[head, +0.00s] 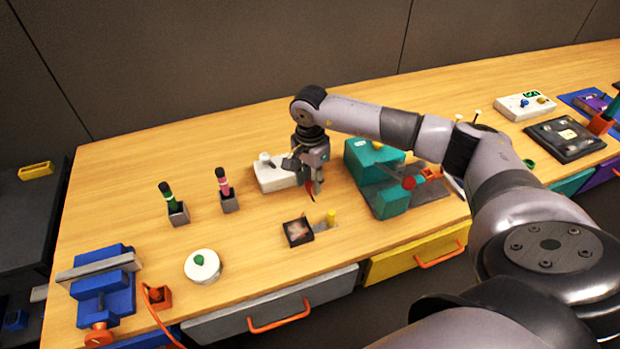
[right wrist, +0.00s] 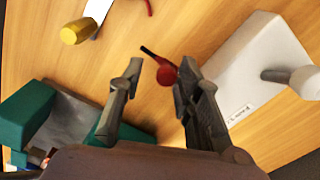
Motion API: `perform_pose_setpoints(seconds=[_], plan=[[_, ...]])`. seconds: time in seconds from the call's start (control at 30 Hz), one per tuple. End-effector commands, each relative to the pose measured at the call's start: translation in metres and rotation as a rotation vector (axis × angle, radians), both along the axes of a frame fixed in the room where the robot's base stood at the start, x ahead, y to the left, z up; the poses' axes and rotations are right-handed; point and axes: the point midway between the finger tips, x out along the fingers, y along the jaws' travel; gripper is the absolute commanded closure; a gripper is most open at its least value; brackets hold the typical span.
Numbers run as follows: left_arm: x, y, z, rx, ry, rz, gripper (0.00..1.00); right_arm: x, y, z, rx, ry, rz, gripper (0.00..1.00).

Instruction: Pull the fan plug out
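My right gripper (head: 312,185) points down over the table, just right of the white box (head: 272,175). In the right wrist view its fingers (right wrist: 160,82) are apart. A small red rounded piece with a black stem (right wrist: 166,75), perhaps the plug, shows between the fingertips, nearer the right finger; I cannot tell whether they touch. A thin red cord (right wrist: 149,7) shows at the top of the wrist view. A small dark square unit with a pinkish face (head: 298,231), perhaps the fan, lies in front of the gripper. My left gripper is not in view.
A yellow peg (head: 331,216) on a small grey plate stands beside the dark unit. A teal machine (head: 375,165) is close right of my gripper. Two pen holders (head: 229,203) stand left, and a blue vise (head: 104,285) farther left. Bare table lies behind the white box.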

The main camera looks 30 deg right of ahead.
Motion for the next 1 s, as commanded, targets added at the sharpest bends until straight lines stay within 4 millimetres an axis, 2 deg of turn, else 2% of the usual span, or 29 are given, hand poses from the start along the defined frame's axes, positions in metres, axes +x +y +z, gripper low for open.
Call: perform_pose_setpoints(seconds=[0.17,0.27,0.37,0.47,0.57,0.8,1.0], plan=[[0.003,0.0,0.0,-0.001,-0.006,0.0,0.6,0.001,0.0,0.001,0.0,-0.004,0.0,0.62],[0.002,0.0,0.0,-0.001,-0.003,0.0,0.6,0.001,0.0,0.001,0.0,-0.005,-0.001,0.62],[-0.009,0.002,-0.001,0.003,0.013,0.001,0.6,0.002,0.0,0.002,0.0,-0.006,-0.001,0.62],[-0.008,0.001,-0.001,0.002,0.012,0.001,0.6,0.003,-0.001,0.011,-0.001,-0.008,-0.002,0.62],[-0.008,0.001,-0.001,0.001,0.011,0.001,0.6,0.003,-0.001,0.027,0.0,-0.01,-0.001,0.62],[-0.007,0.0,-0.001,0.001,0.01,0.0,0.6,0.003,-0.001,0.079,-0.001,-0.01,-0.001,0.62],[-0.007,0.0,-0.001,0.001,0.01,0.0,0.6,0.003,0.0,0.11,0.0,-0.007,-0.001,0.62]])
